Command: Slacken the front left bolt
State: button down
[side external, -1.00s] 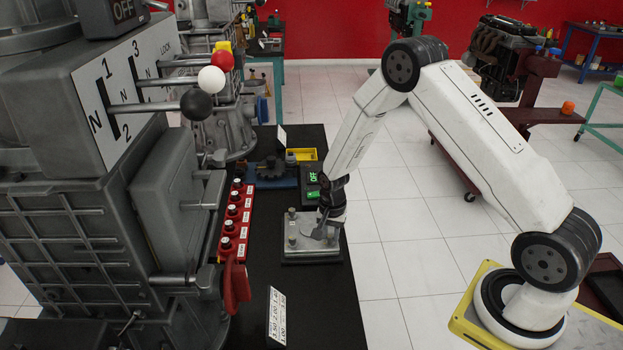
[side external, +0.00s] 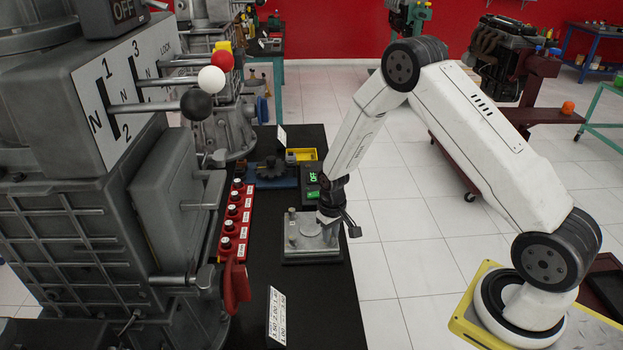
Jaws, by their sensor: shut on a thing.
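A metal plate (side external: 302,255) with several upright bolts lies on the black bench top. My gripper (side external: 329,218) points down over the plate's right side. It is shut on a bolt there, which its jaws mostly hide. Two bolts stand clear on the plate's left side, a nearer one (side external: 293,240) and a farther one (side external: 291,213).
A large grey gearbox (side external: 110,210) with ball-topped levers fills the left. The bench's near right surface (side external: 320,310) is clear.

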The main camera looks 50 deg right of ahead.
jog(key=n, duration=0.5)
jog(key=shift+n, duration=0.4)
jog(key=n, duration=0.5)
jog(key=shift+n, duration=0.3)
jog(key=c, duration=0.5)
grip_release()
jog(key=shift+r, duration=0.15)
jog(key=shift+r, duration=3.75)
